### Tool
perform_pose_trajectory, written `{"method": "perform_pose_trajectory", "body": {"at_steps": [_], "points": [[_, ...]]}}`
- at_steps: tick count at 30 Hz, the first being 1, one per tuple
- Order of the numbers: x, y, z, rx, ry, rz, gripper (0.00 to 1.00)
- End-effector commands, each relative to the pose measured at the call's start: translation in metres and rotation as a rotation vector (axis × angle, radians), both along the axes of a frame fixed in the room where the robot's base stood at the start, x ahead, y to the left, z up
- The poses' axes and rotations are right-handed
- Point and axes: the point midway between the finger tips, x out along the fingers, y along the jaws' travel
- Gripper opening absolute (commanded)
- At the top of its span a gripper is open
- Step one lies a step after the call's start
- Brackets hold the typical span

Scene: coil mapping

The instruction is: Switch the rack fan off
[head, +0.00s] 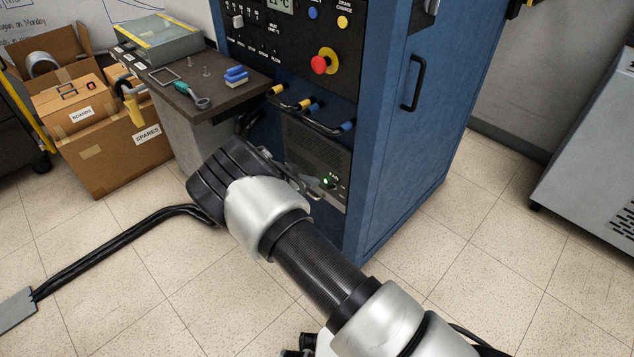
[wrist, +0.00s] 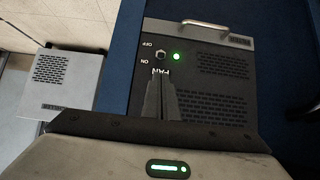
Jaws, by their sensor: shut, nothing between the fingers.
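The rack fan panel is a dark grey plate with vent slots low in the blue rack; it shows in the head view (head: 318,150) and fills the middle of the wrist view (wrist: 215,60). In the wrist view its lettering is upside down. A small metal toggle switch (wrist: 160,55) sits beside OFF and ON labels, with a lit green lamp (wrist: 176,57) next to it. Which way the lever leans is too small to tell. My gripper (wrist: 158,78) is shut and empty, its tips over the FAN label, just below the switch in that view. Contact cannot be told.
Above the panel are hoses (head: 300,104) and a red stop knob (head: 320,65). A side bench (head: 190,100) with tools stands left of the rack, and cardboard boxes (head: 110,150) stand farther left. A grey cabinet (head: 590,150) is at right.

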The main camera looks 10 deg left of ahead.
Motion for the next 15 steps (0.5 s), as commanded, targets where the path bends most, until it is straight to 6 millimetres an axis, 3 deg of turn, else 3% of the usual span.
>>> {"method": "perform_pose_trajectory", "body": {"at_steps": [7, 15], "points": [[0.028, -0.024, -0.033, 0.001, 0.001, -0.004, 0.00], [0.049, -0.039, -0.053, 0.001, 0.001, -0.001, 0.00]]}}
